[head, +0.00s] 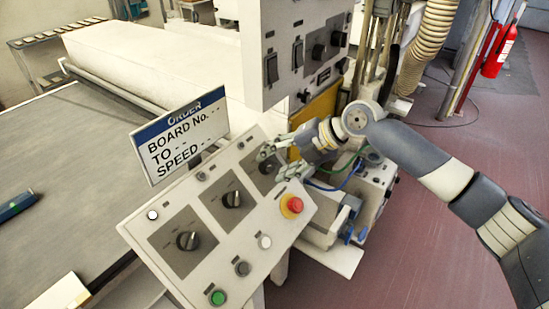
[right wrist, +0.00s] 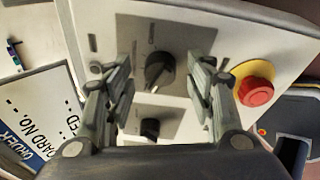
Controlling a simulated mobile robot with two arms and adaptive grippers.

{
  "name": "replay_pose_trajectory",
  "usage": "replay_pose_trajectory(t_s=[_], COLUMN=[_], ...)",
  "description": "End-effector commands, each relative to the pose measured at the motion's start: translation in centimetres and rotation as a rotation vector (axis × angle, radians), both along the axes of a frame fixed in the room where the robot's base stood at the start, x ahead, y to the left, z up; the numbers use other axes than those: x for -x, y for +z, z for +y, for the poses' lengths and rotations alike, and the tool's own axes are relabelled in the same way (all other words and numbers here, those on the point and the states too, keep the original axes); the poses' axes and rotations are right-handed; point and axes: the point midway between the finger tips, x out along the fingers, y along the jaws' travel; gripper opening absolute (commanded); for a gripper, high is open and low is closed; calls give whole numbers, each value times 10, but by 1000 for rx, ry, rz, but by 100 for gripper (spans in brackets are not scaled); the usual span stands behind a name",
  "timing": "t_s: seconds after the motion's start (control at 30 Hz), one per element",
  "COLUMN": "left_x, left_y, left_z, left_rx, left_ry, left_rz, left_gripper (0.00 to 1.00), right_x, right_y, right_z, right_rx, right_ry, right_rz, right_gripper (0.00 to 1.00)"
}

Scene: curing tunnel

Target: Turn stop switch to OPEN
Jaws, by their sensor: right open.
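A sloped light control panel (head: 225,262) carries three dark rotary knobs on grey plates. The farthest knob (head: 268,167) is partly hidden by my right gripper (head: 276,162). In the right wrist view that dark knob (right wrist: 160,71) shows beyond and between the fingers of my right gripper (right wrist: 165,92), its pointer towards the lower part of the picture. The fingers are open and look apart from the knob. The middle knob (head: 232,199) also shows in the wrist view (right wrist: 150,128). The labels are too small to read, so I cannot tell which knob is the stop switch.
A red mushroom button (head: 294,204) on a yellow base sits close to my right gripper. An order sign (head: 183,135) stands behind the panel. An upright switch box (head: 297,60) hangs above. A green button (head: 218,297) is at the front. A conveyor (head: 75,150) lies left.

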Motion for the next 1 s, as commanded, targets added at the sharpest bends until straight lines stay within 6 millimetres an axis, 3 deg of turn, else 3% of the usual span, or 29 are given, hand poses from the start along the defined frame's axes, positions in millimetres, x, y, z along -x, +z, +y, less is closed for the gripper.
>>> replay_pose_trajectory(t_s=[0.4,0.6,1.0], left_x=[0,0,0], left_y=[3,3,1], left_z=[5,5,5], left_rx=[-5,-5,-5], left_ry=[0,1,2], left_rz=[1,1,0], left_gripper=[50,50,50], right_x=[-2,-2,-1], right_y=[-7,-7,-9], right_z=[7,6,6], right_rx=[0,0,-20], right_ry=[-1,-1,-36], right_rz=[1,1,30], right_gripper=[50,6,6])
